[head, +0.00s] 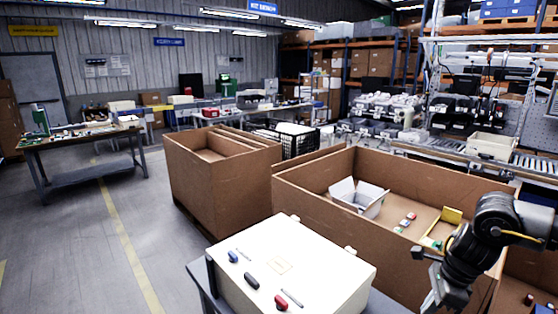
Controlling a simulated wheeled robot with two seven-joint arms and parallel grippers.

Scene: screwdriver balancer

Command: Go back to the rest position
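My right gripper (424,279) is at the right of the head view, at the end of my black arm, over the right side of the large cardboard box. It looks empty, but its finger gap is not clear. My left gripper is not in view. On the white box-like work surface (318,262) at bottom centre lie small handled tools: a blue one (233,257), a dark one (251,281) and a red one (281,302). Thin metal shafts lie near the blue and red ones. My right gripper is apart from all of these.
A large open cardboard box (310,197) behind the work surface holds a white bin (358,196), small red and green items and a yellow tray (441,228). Another cardboard box (205,187) stands left of it. A workbench (80,141) is farther left. The grey floor at left is clear.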

